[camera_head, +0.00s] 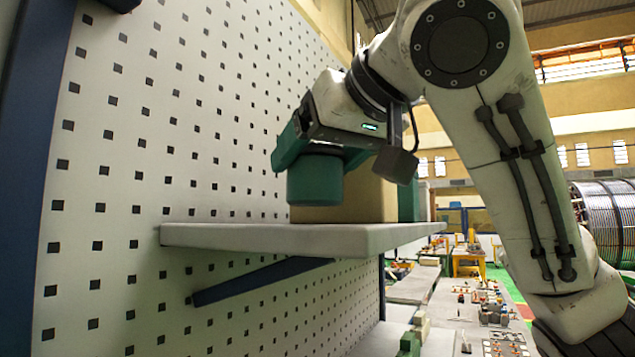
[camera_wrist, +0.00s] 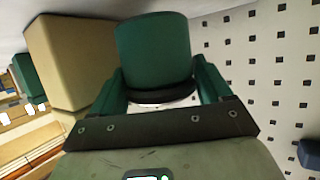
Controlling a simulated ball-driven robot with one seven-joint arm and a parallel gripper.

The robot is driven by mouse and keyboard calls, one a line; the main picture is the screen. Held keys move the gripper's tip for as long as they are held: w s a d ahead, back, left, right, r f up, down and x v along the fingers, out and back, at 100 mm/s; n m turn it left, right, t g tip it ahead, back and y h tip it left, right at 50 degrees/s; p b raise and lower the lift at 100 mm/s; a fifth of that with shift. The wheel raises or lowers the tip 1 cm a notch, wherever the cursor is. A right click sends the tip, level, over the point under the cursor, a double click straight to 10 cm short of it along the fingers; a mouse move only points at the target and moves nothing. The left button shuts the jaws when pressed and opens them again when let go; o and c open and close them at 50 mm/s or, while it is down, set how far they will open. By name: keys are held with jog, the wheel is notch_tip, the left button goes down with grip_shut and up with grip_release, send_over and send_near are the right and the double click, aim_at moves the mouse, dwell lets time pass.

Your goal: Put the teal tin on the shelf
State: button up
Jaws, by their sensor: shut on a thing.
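The teal tin (camera_head: 315,182) is a short round can, held upright between the green fingers of my gripper (camera_head: 318,155). In the wrist view the tin (camera_wrist: 153,50) sits between both fingers (camera_wrist: 160,88), which are shut on it. The grey-white shelf (camera_head: 290,237) juts from the pegboard below the tin. The tin's bottom shows a little above the shelf's top, with a small gap. The tin's upper part is partly hidden by my gripper in the head view.
A tan box (camera_head: 370,198) stands on the shelf beside the tin; it also shows in the wrist view (camera_wrist: 78,60). A green item (camera_head: 408,202) stands beyond it. The pegboard wall (camera_head: 150,130) rises along the shelf's left side. The shelf's near end is clear.

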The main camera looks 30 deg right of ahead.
jog(key=shift+f+b, duration=0.3)
jog(key=shift+f, duration=0.7)
jog(key=shift+f, duration=0.2)
jog(key=o, duration=1.4)
jog(key=shift+r, duration=0.15)
jog(key=shift+s+r, duration=0.1)
jog(key=shift+s, duration=0.05)
jog(key=b+v, duration=0.4)
jog(key=v, duration=0.7)
jog(key=shift+s+r, duration=0.1)
jog(key=shift+s, duration=0.3)
